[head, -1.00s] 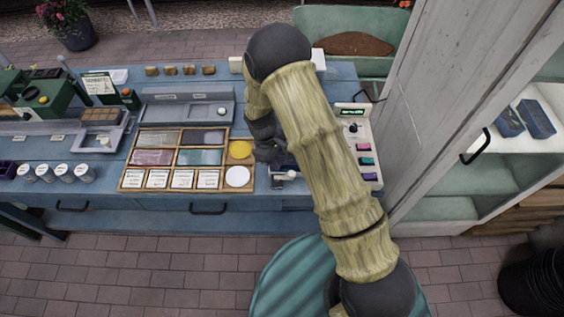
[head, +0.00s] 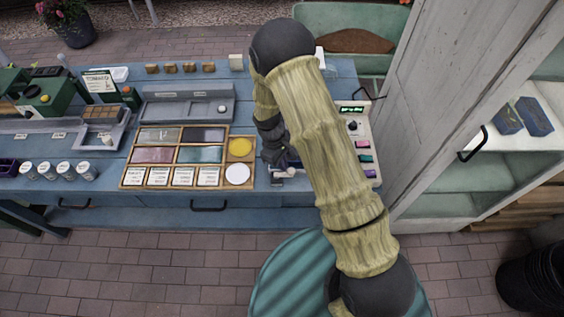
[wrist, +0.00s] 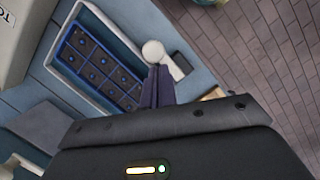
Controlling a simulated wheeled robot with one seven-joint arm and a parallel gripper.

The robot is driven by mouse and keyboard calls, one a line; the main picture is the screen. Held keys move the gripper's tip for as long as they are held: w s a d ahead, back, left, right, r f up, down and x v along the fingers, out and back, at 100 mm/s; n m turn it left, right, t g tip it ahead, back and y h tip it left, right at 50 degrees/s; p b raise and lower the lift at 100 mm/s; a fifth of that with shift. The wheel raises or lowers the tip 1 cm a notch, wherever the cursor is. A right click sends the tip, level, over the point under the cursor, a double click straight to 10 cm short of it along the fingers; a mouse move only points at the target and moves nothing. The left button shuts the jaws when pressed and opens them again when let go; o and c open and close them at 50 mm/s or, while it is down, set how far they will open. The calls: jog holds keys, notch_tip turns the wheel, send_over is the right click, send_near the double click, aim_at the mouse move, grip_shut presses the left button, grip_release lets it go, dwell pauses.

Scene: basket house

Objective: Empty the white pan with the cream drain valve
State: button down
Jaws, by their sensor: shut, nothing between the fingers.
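The white-rimmed pan (wrist: 62,68) fills the left of the wrist view, with a dark floor divided into square cells with blue dots. The cream drain valve (wrist: 153,51), a round knob with a pale lever, sits at its outer edge. In the head view the valve (head: 288,172) shows at the bench's front edge; my arm and gripper hide most of the pan. My gripper (wrist: 158,83) is shut and empty, its fingertips right at the valve. I cannot tell whether they touch it. It also shows in the head view (head: 279,160).
A wooden sectioned tray (head: 180,157) lies just left of my gripper. A white panel with coloured buttons (head: 361,130) stands to the right, beside a tall cabinet (head: 430,100). Brick floor (head: 150,265) lies open in front.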

jog(key=shift+s+d+m+b, duration=0.1)
jog(key=shift+s+m+b, duration=0.15)
jog(key=shift+m, duration=0.95)
jog(key=shift+m+g+y, duration=0.3)
jog(key=shift+m, duration=0.2)
jog(key=shift+s+d+m+y+b, duration=0.1)
jog(key=shift+s+m+y+b, duration=0.15)
jog(key=shift+m, duration=0.75)
jog(key=shift+s+m+y+b, duration=0.2)
jog(key=shift+m+b, duration=0.15)
jog(key=shift+m, duration=0.65)
jog(key=shift+s+m+g+y, duration=0.15)
jog(key=shift+s+m+y, duration=0.05)
jog(key=shift+m, duration=0.75)
jog(key=shift+s+m+g+y, duration=0.15)
jog(key=shift+s+m, duration=0.05)
jog(key=shift+m, duration=0.75)
jog(key=shift+s+a+m+y+b, duration=0.2)
jog(key=shift+m+y+b, duration=0.05)
jog(key=shift+m, duration=0.95)
jog(key=shift+s+a+m+y+b, duration=0.2)
jog(key=shift+m+y, duration=0.05)
jog(key=shift+m, duration=0.95)
jog(key=shift+w+a, duration=0.45)
jog(key=shift+w, duration=0.3)
